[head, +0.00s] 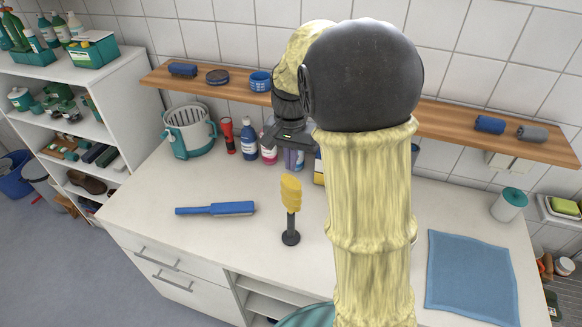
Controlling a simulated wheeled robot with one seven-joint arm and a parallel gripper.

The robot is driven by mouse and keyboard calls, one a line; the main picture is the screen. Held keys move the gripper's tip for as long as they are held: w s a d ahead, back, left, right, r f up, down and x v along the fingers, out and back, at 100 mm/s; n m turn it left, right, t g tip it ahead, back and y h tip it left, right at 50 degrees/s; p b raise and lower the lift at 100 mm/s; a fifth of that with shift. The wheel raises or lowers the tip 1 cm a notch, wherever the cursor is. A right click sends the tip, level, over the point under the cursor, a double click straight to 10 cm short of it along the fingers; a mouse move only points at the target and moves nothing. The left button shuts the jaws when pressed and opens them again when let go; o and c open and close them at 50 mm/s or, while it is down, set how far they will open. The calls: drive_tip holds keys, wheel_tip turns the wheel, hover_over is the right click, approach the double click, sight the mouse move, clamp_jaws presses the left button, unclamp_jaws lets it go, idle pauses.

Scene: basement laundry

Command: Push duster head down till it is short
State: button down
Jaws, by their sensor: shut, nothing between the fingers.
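The duster (291,205) stands upright on the white counter, left of my arm. Its yellow head (291,193) is on top of a short dark shaft, and its round black base (291,238) rests on the counter. My gripper (288,141) is shut and empty. In the head view it shows above the duster head, with a visible gap between them. How far it is from the head in depth is hard to tell. My arm's yellow sleeve hides part of the counter to the right.
A blue brush (216,209) lies left of the duster. A teal-white basket (189,131), a red flashlight (228,135) and bottles (249,138) stand at the back, under a wooden shelf (445,121). A blue cloth (471,277) lies at right. Counter around the duster is clear.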

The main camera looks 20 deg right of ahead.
sight(291, 182)
drive_tip(key=shift+f+p, duration=0.35)
drive_tip(key=shift+f, duration=1.5)
drive_tip(key=shift+f, duration=0.1)
